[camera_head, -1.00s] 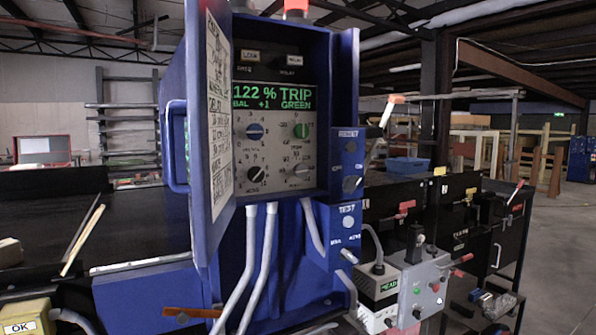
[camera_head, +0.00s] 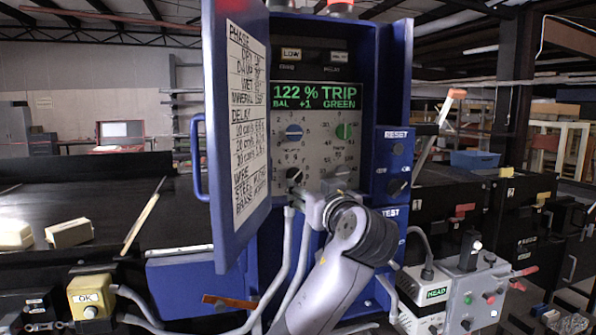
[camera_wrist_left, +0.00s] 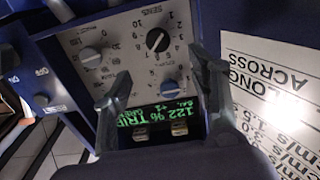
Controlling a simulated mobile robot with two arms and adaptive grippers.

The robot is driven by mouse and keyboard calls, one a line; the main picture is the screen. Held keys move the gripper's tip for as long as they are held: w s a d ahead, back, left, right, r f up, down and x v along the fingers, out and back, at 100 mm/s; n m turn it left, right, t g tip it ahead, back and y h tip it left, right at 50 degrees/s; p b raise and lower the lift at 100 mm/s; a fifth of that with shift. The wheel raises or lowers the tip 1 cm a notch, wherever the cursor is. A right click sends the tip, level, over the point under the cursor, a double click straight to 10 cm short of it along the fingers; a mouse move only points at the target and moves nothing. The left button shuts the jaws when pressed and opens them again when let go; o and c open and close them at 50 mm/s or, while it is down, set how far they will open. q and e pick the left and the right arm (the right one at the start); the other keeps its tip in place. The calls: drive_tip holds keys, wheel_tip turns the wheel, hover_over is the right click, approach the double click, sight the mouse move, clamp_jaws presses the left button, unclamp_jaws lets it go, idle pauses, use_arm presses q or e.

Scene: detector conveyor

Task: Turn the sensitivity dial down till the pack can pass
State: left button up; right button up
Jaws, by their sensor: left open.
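The black sensitivity dial (camera_head: 293,176), marked SENS in the wrist view (camera_wrist_left: 158,40), is at the lower left of the grey panel inside the open blue cabinet. The display (camera_head: 316,96) reads "122 % TRIP", "BAL +1 GREEN". My left gripper (camera_head: 328,200) is in front of the lower panel, just right of and below the dial. In the wrist view its open fingers (camera_wrist_left: 163,78) stand apart with nothing between them. The dial lies beyond the fingertips. Two cream blocks (camera_head: 70,233) lie on the dark belt at the left; I cannot tell which is the pack.
The cabinet door (camera_head: 236,130) stands open left of the panel. A blue dial (camera_head: 294,132) and a green dial (camera_head: 344,131) sit above. Grey conduits (camera_head: 288,250) run below. RESET and TEST boxes (camera_head: 395,150) flank the right side.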

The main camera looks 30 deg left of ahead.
sight(295, 177)
use_arm(q)
drive_tip(key=p+x, duration=0.5)
drive_tip(key=x, duration=0.6)
drive_tip(key=shift+w+r, duration=0.1)
drive_tip(key=shift+w, duration=0.15)
drive_tip(key=shift+w+a, duration=0.3)
drive_tip(key=shift+a, duration=0.05)
drive_tip(key=shift+c, duration=0.6)
drive_tip(key=c, duration=1)
drive_tip(key=n+b, duration=0.2)
drive_tip(key=b, duration=0.2)
drive_tip(key=f+n+b, duration=0.1)
drive_tip(key=n+b, duration=0.1)
drive_tip(key=b, duration=0.2)
drive_tip(key=shift+c, duration=0.2)
drive_tip(key=shift+r+n+b, duration=0.3)
drive_tip(key=shift+n+b, duration=0.6)
drive_tip(key=shift+b, duration=0.2)
